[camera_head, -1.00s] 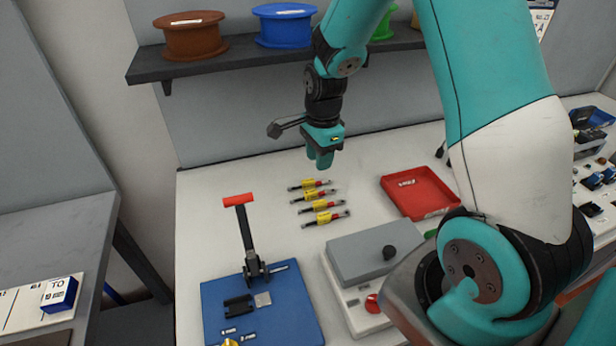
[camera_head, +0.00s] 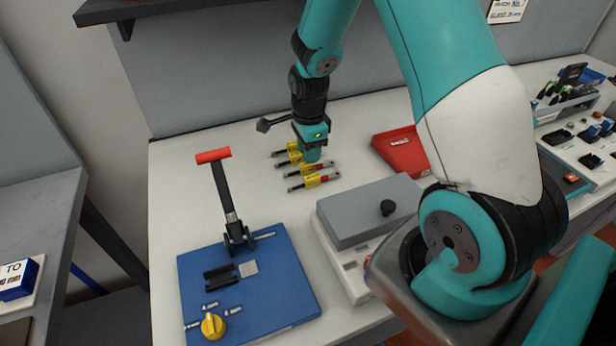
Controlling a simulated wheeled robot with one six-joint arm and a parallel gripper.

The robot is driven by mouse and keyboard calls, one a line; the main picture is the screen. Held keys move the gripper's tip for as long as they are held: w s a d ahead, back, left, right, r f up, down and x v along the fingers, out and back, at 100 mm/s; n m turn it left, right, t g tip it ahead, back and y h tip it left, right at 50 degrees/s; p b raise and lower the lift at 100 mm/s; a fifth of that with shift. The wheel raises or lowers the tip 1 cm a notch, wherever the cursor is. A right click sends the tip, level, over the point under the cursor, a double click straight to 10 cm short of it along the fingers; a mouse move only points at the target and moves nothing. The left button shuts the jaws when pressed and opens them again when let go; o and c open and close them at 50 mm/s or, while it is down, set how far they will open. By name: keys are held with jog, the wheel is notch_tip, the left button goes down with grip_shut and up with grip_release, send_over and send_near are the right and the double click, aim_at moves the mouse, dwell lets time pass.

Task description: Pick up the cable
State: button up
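Several short cables with yellow labels and red and black parts lie in a column on the white table. The nearest cable (camera_head: 313,181) and the one behind it (camera_head: 296,170) show well. The farther ones, such as the cable with its label at the back (camera_head: 291,147), are partly hidden by my gripper (camera_head: 312,158). My gripper is teal, points down and is low over the right ends of the middle cables. Its fingers overlap the cables in this view. I cannot tell whether they touch a cable or how far apart they are.
A red tray (camera_head: 402,151) lies to the right of the cables. A grey-lidded box (camera_head: 365,212) with a black knob stands in front. A blue board (camera_head: 285,290) carries a red-handled lever press (camera_head: 224,195) and a yellow knob (camera_head: 212,326). The table left of the cables is clear.

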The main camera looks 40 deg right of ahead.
aim_at(310, 167)
notch_tip(310, 167, down, 5)
jog(key=b, duration=0.4)
jog(key=shift+w+f, duration=0.1)
jog(key=shift+w, duration=0.05)
grip_shut()
jog(key=shift+r, duration=0.2)
